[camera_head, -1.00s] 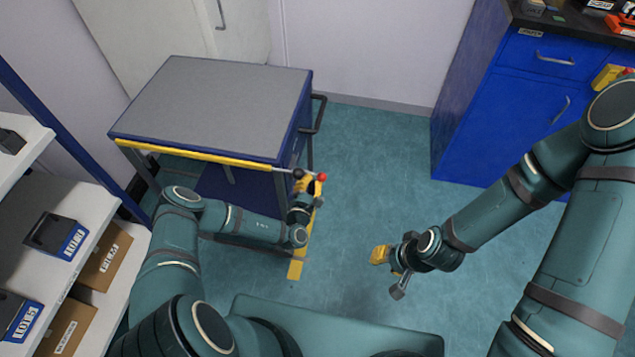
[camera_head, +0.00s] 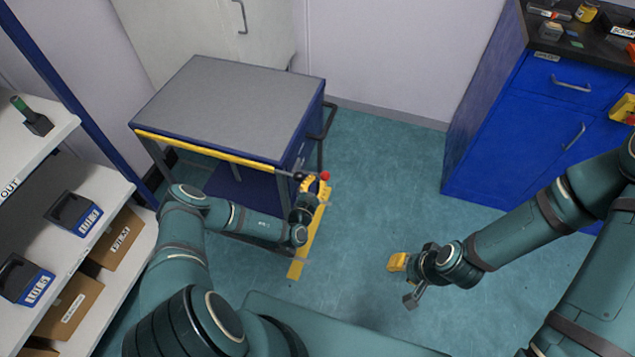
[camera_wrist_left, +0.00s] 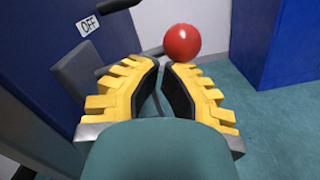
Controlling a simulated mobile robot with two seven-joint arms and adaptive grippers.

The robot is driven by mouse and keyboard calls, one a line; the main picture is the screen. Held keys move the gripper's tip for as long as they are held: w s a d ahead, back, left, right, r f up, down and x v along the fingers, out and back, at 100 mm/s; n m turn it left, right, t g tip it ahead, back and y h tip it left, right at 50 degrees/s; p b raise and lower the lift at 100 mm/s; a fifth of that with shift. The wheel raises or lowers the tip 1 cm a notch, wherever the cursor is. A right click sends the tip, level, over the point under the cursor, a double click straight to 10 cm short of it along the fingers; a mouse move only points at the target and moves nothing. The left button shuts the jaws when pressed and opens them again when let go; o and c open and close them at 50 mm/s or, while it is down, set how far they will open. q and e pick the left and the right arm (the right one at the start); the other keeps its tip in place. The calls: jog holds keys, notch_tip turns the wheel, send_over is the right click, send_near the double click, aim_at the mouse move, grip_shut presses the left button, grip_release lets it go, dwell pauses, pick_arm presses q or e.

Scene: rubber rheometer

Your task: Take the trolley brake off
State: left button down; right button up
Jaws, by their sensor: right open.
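The trolley has a grey top (camera_head: 235,105), a blue body and a yellow strip along its front edge. A red ball knob (camera_head: 325,176) stands at its right front corner. It is large in the left wrist view (camera_wrist_left: 182,43), just beyond my fingertips, with a grey rod running left from it. My left gripper (camera_head: 309,183) is at this corner. In the wrist view its yellow, stepped fingers lean together with a narrow gap at the tips; I cannot tell whether they hold the rod. My right gripper (camera_head: 403,280) is open and empty above the floor.
A shelf rack (camera_head: 110,262) with boxes and dark bins stands at the left. A blue cabinet (camera_head: 520,140) with a dark worktop stands at the right. The teal floor (camera_head: 385,160) between trolley and cabinet is clear.

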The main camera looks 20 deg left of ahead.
pick_arm(q)
jog(key=shift+r+n+p, duration=0.7)
jog(key=shift+r+p, duration=0.15)
jog(key=shift+p, duration=0.15)
pick_arm(e)
jog(key=shift+w+r, duration=0.2)
jog(key=shift+r, duration=0.4)
jog(key=shift+w+r, duration=0.2)
jog(key=shift+r, duration=0.4)
